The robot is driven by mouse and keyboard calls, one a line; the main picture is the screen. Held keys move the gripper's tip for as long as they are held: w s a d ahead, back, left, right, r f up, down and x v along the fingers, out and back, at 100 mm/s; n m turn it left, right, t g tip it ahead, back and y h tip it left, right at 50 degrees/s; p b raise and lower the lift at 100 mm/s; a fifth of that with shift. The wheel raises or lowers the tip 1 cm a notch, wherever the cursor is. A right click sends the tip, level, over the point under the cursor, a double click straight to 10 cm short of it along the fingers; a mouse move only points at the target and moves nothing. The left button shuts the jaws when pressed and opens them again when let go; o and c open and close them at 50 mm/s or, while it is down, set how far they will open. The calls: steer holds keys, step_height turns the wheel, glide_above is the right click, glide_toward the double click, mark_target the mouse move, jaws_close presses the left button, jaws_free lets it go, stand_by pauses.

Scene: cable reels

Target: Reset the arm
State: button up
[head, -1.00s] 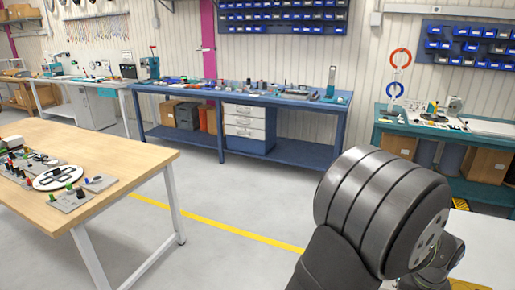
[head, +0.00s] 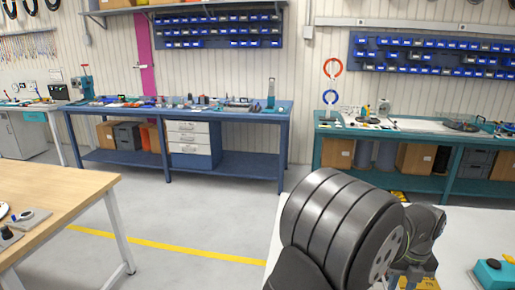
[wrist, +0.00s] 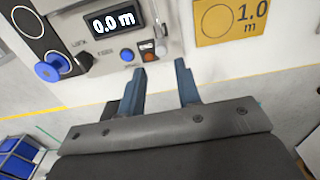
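My gripper (wrist: 163,73) shows in the wrist view with its two blue-grey fingers apart and nothing held between them. Beyond the fingertips is a light panel with a display (wrist: 103,22) reading "0.0 m", a blue knob (wrist: 47,72), and a small blue button and an orange button near the left fingertip. A yellow sign (wrist: 228,17) reading "1.0 m" lies to the right. Whether the fingers touch the panel cannot be told. In the head view my dark arm stands at the lower right, and the fingers cannot be made out there.
A white table (head: 468,232) lies around my arm, with a teal device (head: 493,274) at its right. A wooden table (head: 60,195) stands at the left. Blue (head: 235,112) and teal (head: 345,127) benches line the back wall. Open floor with a yellow line lies between.

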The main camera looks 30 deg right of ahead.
steer(key=shift+w+a+r+n, duration=0.2)
steer(key=shift+w+r+n, duration=0.15)
steer(key=shift+r, duration=0.15)
steer(key=shift+w+a+r+n, duration=0.2)
steer(key=shift+r+n, duration=0.15)
steer(key=shift+r, duration=0.15)
steer(key=shift+c, duration=0.2)
steer(key=shift+w, duration=0.1)
steer(key=c, duration=0.4)
steer(key=w+a+f+n, duration=0.1)
steer(key=w+a, duration=0.1)
steer(key=a, duration=0.2)
steer(key=w+a+f+n, duration=0.2)
steer(key=w+a, duration=0.1)
steer(key=a, duration=0.1)
steer(key=w+a+f+n, duration=0.1)
steer(key=w+a, duration=0.1)
steer(key=a, duration=0.2)
steer(key=shift+w+a+f, duration=0.2)
steer(key=shift+w+a, duration=0.05)
steer(key=shift+w, duration=0.05)
jaws_close()
steer(key=shift+a+f, duration=0.1)
steer(key=shift+f, duration=3.2)
steer(key=shift+f, duration=1.5)
